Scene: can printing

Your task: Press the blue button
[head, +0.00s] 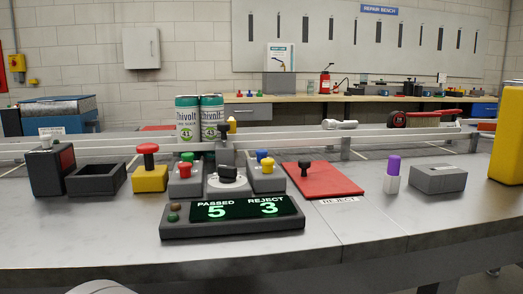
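The blue button (262,155) sits at the back of a grey control box (268,181), right of the middle of the table. A yellow button (267,165) is in front of it on the same box and partly overlaps it in the head view. Neither of my grippers is in view. A pale rounded shape at the bottom left edge may be part of my own body.
Left of it stand a black knob (228,172), a box with green and red buttons (184,170), and a red mushroom button (148,149). A display (233,217) reading PASSED 5, REJECT 3 lies in front. A red pad (335,183) lies right.

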